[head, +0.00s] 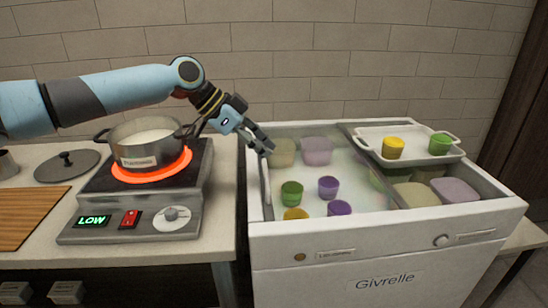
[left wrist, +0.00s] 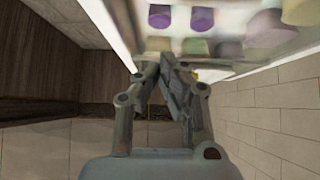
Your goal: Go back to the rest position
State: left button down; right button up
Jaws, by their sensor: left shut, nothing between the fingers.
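My left gripper (head: 265,146) is shut and empty. In the head view it hangs above the back left edge of the white Givrelle freezer (head: 380,262), just right of the pot, with its arm reaching in from the left over the stove. In the left wrist view, its fingers (left wrist: 164,72) come together below the freezer's edge, apart from the cups. My right gripper does not show in either view.
A pot (head: 145,150) stands on a glowing burner whose display reads LOW. Its lid (head: 67,166) lies at the left. A white tray (head: 408,155) on the freezer holds a yellow and a green cup. Several cups and tubs sit inside the freezer.

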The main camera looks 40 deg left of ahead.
pick_arm(q)
jog(key=s+d+f, duration=0.2)
jog(key=d, duration=0.1)
jog(key=s+d+f+g, duration=0.1)
jog(key=s+d+f, duration=0.2)
jog(key=s+d+f+g, duration=0.1)
jog(key=s+d+f, duration=0.1)
jog(key=s+d, duration=0.1)
jog(key=shift+s+d+f, duration=0.1)
jog(key=shift+s+f, duration=0.05)
jog(key=shift+f, duration=0.1)
jog(key=s+d+n+g+y, duration=0.1)
jog(key=s+d+n+y, duration=0.25)
jog(key=s, duration=0.45)
jog(key=s+d+n+y, duration=0.3)
jog(key=s+d, duration=0.1)
jog(key=s, duration=0.4)
jog(key=s+a+f+g+b, duration=0.1)
jog(key=a+f, duration=0.1)
jog(key=f, duration=1.1)
jog(key=s+a+f+b, duration=0.1)
jog(key=f, duration=1.2)
jog(key=s+a+f+n+g+b, duration=0.1)
jog(key=s+f, duration=1.7)
jog(key=shift+s+f+g, duration=0.25)
jog(key=shift+f+g, duration=0.15)
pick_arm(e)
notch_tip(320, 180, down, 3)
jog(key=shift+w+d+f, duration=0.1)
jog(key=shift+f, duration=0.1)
